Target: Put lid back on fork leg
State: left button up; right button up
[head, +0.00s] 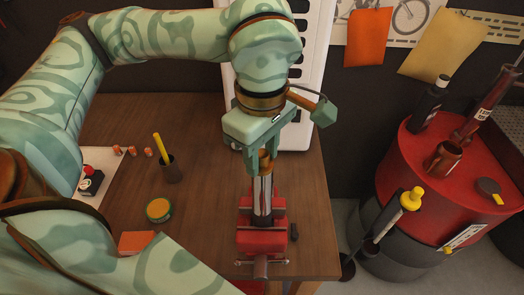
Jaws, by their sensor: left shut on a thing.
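The fork leg (262,200) is a shiny metal tube standing upright in a red vise (247,240) at the table's right side. My left gripper (261,163) points down over its top end, with its fingers shut on a small gold-orange lid (265,161). The lid is in line with the tube and at its top. I cannot tell whether it is seated or just above, as the fingers partly hide it. My right gripper is not in view.
The wooden table (205,225) holds a dark cup with a yellow stick (169,168), a round green-and-yellow tin (159,209), an orange block (137,243) and several small orange pieces. A red drum (400,170) with bottles stands right of the table. A white perforated panel (315,60) is behind.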

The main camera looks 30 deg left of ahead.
pick_arm(q)
jog(key=o, duration=1.7)
jog(key=shift+r, duration=0.1)
jog(key=shift+r+p, duration=2.25)
jog(key=shift+r, duration=1.2)
jog(key=shift+c, duration=0.4)
grip_shut()
